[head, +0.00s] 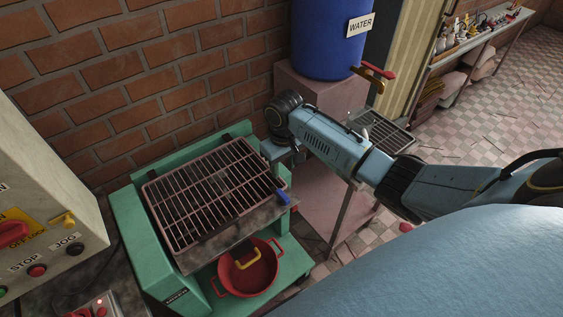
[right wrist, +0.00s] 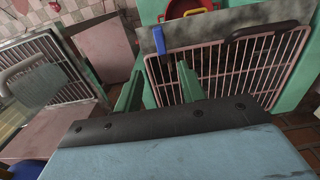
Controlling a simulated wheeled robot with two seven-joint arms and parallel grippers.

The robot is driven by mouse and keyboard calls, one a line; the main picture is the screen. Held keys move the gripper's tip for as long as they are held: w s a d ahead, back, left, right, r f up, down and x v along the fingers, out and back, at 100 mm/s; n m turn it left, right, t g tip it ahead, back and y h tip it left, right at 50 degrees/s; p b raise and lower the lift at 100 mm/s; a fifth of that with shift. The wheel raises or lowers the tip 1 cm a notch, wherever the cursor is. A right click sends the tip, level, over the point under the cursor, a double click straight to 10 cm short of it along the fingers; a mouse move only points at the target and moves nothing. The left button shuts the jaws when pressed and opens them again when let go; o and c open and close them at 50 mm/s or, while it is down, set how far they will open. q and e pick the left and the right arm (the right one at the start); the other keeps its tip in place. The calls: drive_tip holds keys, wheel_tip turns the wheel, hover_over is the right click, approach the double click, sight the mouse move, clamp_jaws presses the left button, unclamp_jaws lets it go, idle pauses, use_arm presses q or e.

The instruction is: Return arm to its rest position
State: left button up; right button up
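My right arm reaches in from the right in the head view. Its gripper (head: 279,150) points down beside the right edge of the wire rack (head: 150,190), largely hidden behind my wrist. My left arm and gripper are not in view.
The rack lies on a green stand (head: 130,225) with a red pot (head: 262,280) below. A control box (head: 45,205) is at left. A blue water barrel (head: 325,35) stands on a pink pedestal (head: 315,92) behind my arm. Tiled floor (head: 480,110) is open at right.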

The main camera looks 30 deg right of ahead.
drive_tip(key=s+a+f+n+t+y, duration=0.1)
drive_tip(key=s+a+f, duration=0.1)
drive_tip(key=s+a, duration=0.35)
drive_tip(key=s+a+f+n+t, duration=0.1)
drive_tip(key=s+a, duration=0.2)
drive_tip(key=s, duration=0.6)
drive_tip(key=s+d+r+m+t, duration=0.15)
drive_tip(key=s+r, duration=0.35)
drive_tip(key=s, duration=0.7)
wheel_tip(320, 180, down, 33)
drive_tip(key=s+g+b, duration=0.1)
drive_tip(key=b, duration=0.8)
drive_tip(key=s+d+f+b, duration=0.1)
drive_tip(key=s+f+b, duration=0.3)
drive_tip(key=s+f, duration=0.4)
drive_tip(key=s+d+f+g+h+b, duration=0.1)
drive_tip(key=s+f+b, duration=0.3)
drive_tip(key=s+f, duration=0.4)
wheel_tip(320, 180, down, 8)
drive_tip(key=shift+s+d+r+n+b, duration=0.2)
drive_tip(key=shift+s+d+n+b, duration=0.15)
drive_tip(key=shift+n, duration=0.1)
